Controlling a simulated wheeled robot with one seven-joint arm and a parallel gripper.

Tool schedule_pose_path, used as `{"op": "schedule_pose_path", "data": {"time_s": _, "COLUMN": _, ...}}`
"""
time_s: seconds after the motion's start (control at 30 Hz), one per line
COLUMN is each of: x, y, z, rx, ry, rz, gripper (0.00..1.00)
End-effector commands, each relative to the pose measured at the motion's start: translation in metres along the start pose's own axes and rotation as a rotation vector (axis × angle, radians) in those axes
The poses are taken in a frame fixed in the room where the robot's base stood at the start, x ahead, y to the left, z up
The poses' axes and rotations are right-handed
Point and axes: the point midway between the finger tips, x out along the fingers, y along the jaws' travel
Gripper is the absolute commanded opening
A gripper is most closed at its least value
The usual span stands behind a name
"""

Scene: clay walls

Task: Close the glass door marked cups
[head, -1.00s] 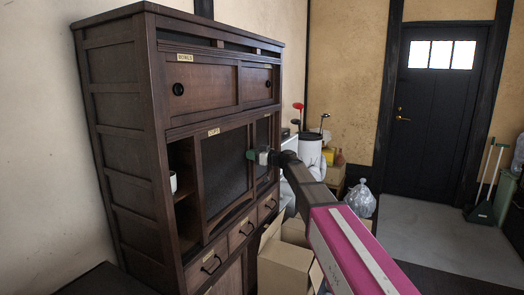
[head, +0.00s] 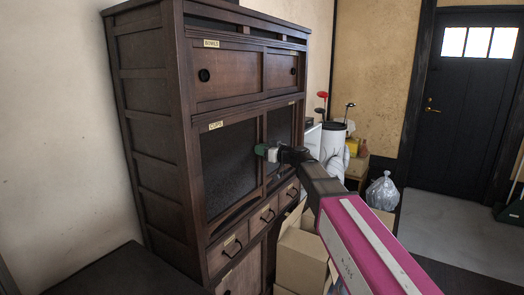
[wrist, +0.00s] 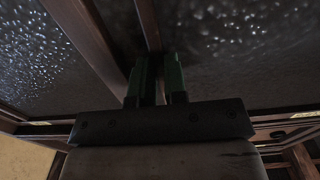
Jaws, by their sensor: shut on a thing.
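The glass door marked cups (head: 228,165) is the left sliding panel in the middle of the dark wooden cabinet, with a small label (head: 216,126) at its top left. It covers the left side of its bay, with no open gap visible at its left edge. My gripper (head: 261,150) is at the right side of this door, at mid height. In the wrist view its two green fingers (wrist: 158,78) are shut on the door's narrow wooden edge. The fingers partly hide the grip.
A second glass door (head: 281,130) is on the right. Sliding wooden doors marked bowls (head: 228,74) are above, drawers (head: 228,250) below. Cardboard boxes (head: 300,258) stand under my arm. A dark low surface (head: 125,272) lies at the front left.

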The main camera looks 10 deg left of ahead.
Motion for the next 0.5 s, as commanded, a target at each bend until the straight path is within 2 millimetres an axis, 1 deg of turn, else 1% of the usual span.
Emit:
{"op": "schedule_pose_path", "data": {"time_s": 0.03, "x": -0.0012, "y": -0.0062, "z": 0.0007, "rx": 0.001, "ry": -0.001, "rz": -0.014, "gripper": 0.16}}
{"op": "schedule_pose_path", "data": {"time_s": 0.07, "x": -0.0013, "y": -0.0062, "z": 0.0007, "rx": 0.001, "ry": -0.001, "rz": -0.014, "gripper": 0.26}}
{"op": "schedule_pose_path", "data": {"time_s": 0.1, "x": -0.0013, "y": -0.006, "z": 0.0006, "rx": 0.001, "ry": -0.001, "rz": -0.013, "gripper": 0.38}}
{"op": "schedule_pose_path", "data": {"time_s": 0.37, "x": -0.0009, "y": -0.0039, "z": 0.0004, "rx": 0.001, "ry": -0.001, "rz": -0.009, "gripper": 0.38}}
{"op": "schedule_pose_path", "data": {"time_s": 0.5, "x": -0.0079, "y": -0.004, "z": 0.0004, "rx": 0.001, "ry": 0.0, "rz": -0.008, "gripper": 0.38}}
